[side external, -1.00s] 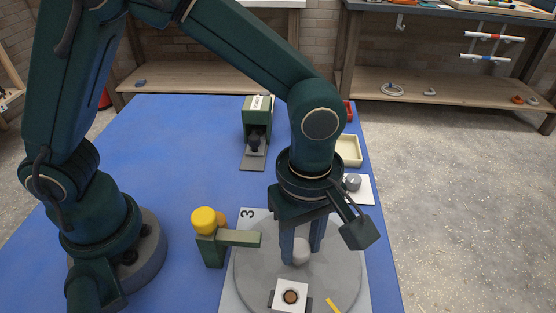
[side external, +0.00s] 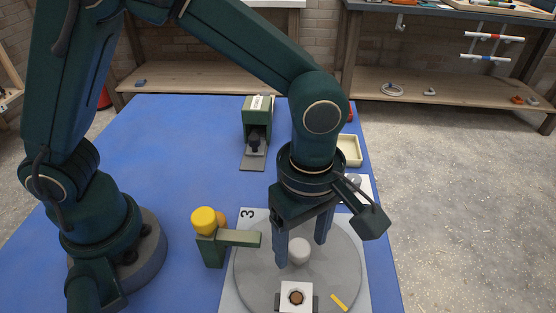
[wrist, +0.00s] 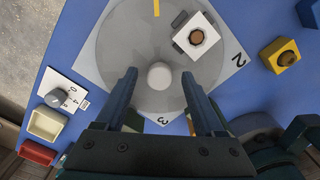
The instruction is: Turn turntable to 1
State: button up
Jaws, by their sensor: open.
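The turntable (side external: 255,275) is a grey disc on a pale base plate, with a light round knob (side external: 299,251) at its centre. A yellow mark (side external: 339,302) lies near its rim, and a white block with a brown round centre (side external: 297,297) sits on it. In the wrist view the yellow mark (wrist: 156,8) is at the top, with numeral 2 (wrist: 239,60) at right and 3 (wrist: 163,121) at the bottom; no 1 is visible. My gripper (side external: 301,251) is open, its fingers spread either side of the knob (wrist: 160,75) with gaps.
A green post with a yellow top (side external: 208,222) stands left of the disc, its arm reaching the rim. A green device (side external: 257,122) stands behind. A dial on a white card (wrist: 65,98), a cream tray (wrist: 47,124) and a yellow block (wrist: 281,55) lie around.

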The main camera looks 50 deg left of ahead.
aim_at(302, 245)
jog(key=shift+r, duration=2.3)
jog(key=shift+w+a+r, duration=0.15)
jog(key=shift+w, duration=0.05)
jog(key=a+r+m+t+h, duration=0.1)
jog(key=a+r+t, duration=0.3)
jog(key=a+r, duration=0.55)
jog(key=s+a+f+m+t+y, duration=0.1)
jog(key=s+a+f+m, duration=0.2)
jog(key=m, duration=1.2)
jog(key=shift+s+a+f+t, duration=0.3)
jog(key=shift+s+a+f, duration=0.1)
jog(key=shift+s+a, duration=1.15)
